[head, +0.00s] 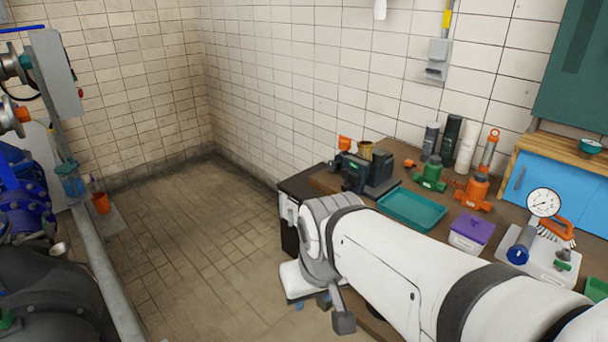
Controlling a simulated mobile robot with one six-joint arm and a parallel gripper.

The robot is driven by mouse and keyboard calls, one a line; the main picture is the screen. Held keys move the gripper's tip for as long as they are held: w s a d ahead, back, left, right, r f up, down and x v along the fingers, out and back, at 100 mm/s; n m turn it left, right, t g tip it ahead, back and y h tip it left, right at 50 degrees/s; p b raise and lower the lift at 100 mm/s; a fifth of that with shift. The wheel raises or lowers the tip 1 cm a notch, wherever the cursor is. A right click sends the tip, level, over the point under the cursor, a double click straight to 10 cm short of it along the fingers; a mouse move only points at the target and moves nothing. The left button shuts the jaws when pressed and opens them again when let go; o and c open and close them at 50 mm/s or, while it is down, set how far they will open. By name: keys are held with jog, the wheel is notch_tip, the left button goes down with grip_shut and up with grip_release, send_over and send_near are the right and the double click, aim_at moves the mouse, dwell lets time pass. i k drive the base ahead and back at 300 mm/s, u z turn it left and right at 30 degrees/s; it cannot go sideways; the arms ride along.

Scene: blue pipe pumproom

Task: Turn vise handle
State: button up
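A dark green and black vise (366,174) stands on the far left end of the brown workbench (400,156), near the tiled wall. Its handle cannot be told apart clearly at this size. My white arm (410,267) reaches in from the lower right and crosses in front of the bench, with its grey joint (318,232) below and left of the vise. I cannot make out the fingers of my gripper. The parts at the arm's end are low by the bench's front corner, apart from the vise.
Blue pipework (22,195) and a grey rail (103,270) stand left. The tiled floor between is clear.

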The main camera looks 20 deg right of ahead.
aim_at(347, 185)
jog(key=i, duration=0.9)
jog(key=u, duration=0.05)
